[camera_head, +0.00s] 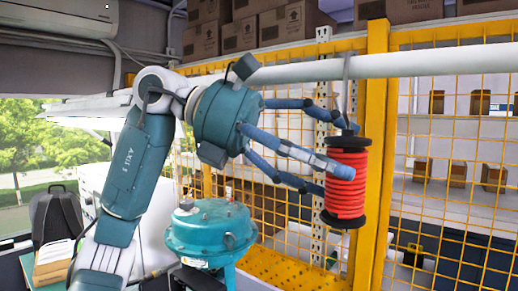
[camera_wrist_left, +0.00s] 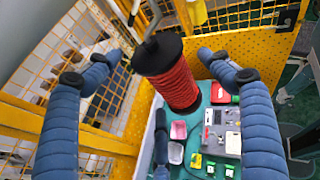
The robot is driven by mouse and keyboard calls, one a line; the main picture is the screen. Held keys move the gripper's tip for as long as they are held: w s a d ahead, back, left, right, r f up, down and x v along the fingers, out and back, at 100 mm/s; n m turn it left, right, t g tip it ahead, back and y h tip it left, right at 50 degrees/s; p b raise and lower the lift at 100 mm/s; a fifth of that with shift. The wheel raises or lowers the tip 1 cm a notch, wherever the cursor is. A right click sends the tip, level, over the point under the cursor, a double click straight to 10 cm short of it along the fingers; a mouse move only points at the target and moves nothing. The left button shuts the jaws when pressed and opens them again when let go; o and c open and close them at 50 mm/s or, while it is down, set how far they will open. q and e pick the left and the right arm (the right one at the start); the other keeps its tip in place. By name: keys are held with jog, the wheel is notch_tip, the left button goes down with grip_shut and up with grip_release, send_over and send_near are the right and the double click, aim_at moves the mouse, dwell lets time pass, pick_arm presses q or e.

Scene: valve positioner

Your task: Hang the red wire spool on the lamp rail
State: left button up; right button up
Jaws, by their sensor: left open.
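The red wire spool (camera_head: 346,186), with black end flanges, hangs upright below the white lamp rail (camera_head: 430,62). Its grey metal hook (camera_head: 347,72) reaches up to the rail and appears to loop over it; the far side of the hook is hidden. My left gripper (camera_head: 322,150) is open, its blue fingers beside the spool on its left in the head view. In the left wrist view the spool (camera_wrist_left: 178,82) is between the spread fingers of my gripper (camera_wrist_left: 160,72), with visible gaps at both sides. Contact with the third finger cannot be told. My right gripper is not in view.
A yellow mesh fence (camera_head: 376,150) stands behind the spool. A teal round-topped machine (camera_head: 210,235) stands below my left arm. Cardboard boxes (camera_head: 290,22) sit above the rail. The wrist view shows a teal work table (camera_wrist_left: 205,118) with a grey panel (camera_wrist_left: 222,130) and small bins below.

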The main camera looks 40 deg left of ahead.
pick_arm(q)
jog(key=s+a+r, duration=0.1)
jog(key=s+a, duration=0.3)
jog(key=a, duration=0.3)
jog(key=s+a+r, duration=0.1)
jog(key=s+a, duration=0.3)
jog(key=a, duration=0.3)
jog(key=shift+a, duration=0.35)
jog(key=shift+f, duration=0.1)
